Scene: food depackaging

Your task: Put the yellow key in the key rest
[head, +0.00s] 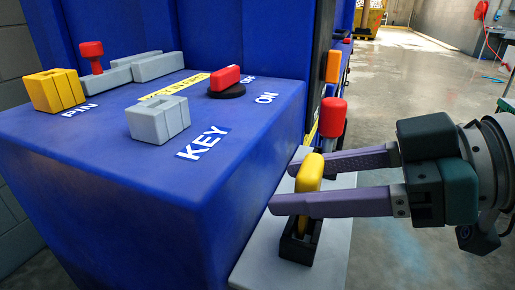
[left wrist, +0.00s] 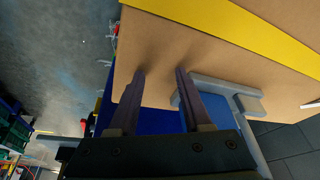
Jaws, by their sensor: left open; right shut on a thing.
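The yellow key (head: 311,170) stands roughly upright between the fingers of my right gripper (head: 283,186), which is shut on it. The key rest, a small black holder (head: 300,245), sits on a grey ledge right below. The key's lower end shows at the rest's opening; the near finger hides part of the key, and I cannot tell how deep it sits. My left gripper (left wrist: 160,74) is open and empty in the left wrist view, in front of a brown panel (left wrist: 225,60). It does not show in the head view.
The blue control box (head: 110,215) stands left of the rest. On top are a grey block (head: 158,120) by the KEY label, a red switch (head: 225,79), a yellow block (head: 55,91) and a red-topped pin (head: 92,55). The grey ledge (head: 332,245) has bare room beside the rest.

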